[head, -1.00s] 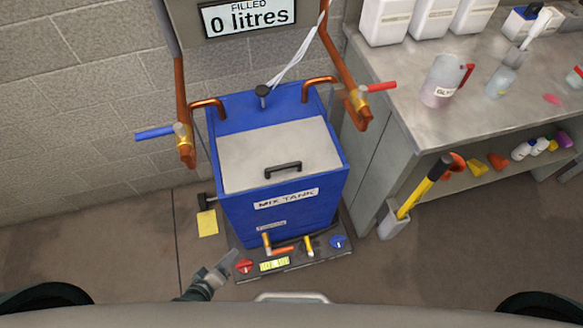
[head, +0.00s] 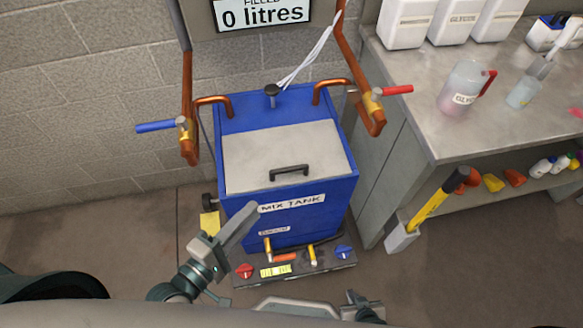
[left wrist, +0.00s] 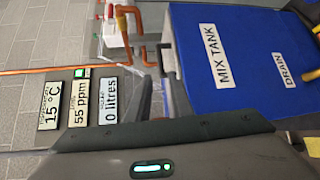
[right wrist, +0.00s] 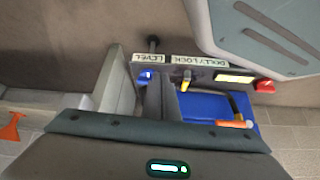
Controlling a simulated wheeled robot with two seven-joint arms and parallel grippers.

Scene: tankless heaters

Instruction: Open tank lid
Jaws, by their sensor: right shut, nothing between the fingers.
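The blue mix tank (head: 330,195) stands against the wall, with its label facing me. Its grey lid (head: 270,145) lies flat and closed on top, with a black handle (head: 290,172) near the front edge. My left gripper (head: 250,210) is in front of the tank's left front edge, left of the label and apart from the handle; its jaw opening is unclear. The left wrist view shows the tank front (left wrist: 245,55) to the right. My right gripper (head: 362,300) is low at the bottom edge, shut and empty, right of the base panel.
Copper pipes with a blue lever (head: 155,126) and a red lever (head: 398,89) flank the tank. A base panel with knobs (head: 245,271) sticks out at the front. A bench (head: 420,95) with jugs stands right, and a yellow-handled tool (head: 430,205) leans beside it.

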